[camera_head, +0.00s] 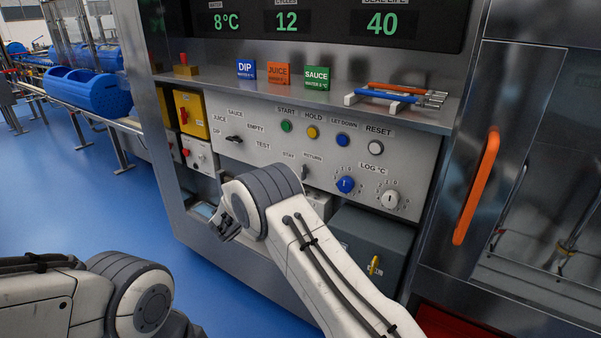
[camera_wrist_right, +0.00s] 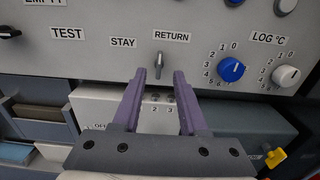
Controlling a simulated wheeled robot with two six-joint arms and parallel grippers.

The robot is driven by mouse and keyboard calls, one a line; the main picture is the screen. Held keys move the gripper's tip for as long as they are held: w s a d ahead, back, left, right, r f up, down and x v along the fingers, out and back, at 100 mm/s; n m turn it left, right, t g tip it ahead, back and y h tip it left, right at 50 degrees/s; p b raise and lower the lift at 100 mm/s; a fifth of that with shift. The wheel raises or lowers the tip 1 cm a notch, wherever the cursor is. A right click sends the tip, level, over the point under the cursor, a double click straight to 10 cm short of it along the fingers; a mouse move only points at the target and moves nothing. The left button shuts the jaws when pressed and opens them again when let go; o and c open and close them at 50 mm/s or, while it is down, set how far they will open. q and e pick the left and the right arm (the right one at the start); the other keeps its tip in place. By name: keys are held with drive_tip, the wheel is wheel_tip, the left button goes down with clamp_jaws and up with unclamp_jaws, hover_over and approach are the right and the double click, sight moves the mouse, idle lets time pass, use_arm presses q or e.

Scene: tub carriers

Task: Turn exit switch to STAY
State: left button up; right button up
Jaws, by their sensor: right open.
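The exit switch is a small grey lever (camera_wrist_right: 159,65) on the light grey panel, below the STAY (camera_wrist_right: 123,43) and RETURN (camera_wrist_right: 171,36) labels. It stands about upright, with its upper end close under the left part of RETURN. The lever also shows in the head view (camera_head: 304,172). My right gripper (camera_wrist_right: 160,77) is open, its two purple fingers apart, with the lever between or just beyond the tips. I cannot tell whether they touch it. My left gripper is out of view.
A blue knob (camera_wrist_right: 231,69) and a white knob (camera_wrist_right: 286,76) sit to the right of the switch. The TEST selector (camera_head: 234,139) is to the left. A white box (camera_wrist_right: 110,105) is below the panel, and a grey box (camera_head: 368,243) with a yellow handle is lower right.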

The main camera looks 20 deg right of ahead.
sight(302, 168)
drive_tip(key=p+x, duration=0.1)
drive_tip(key=x, duration=0.9)
clamp_jaws()
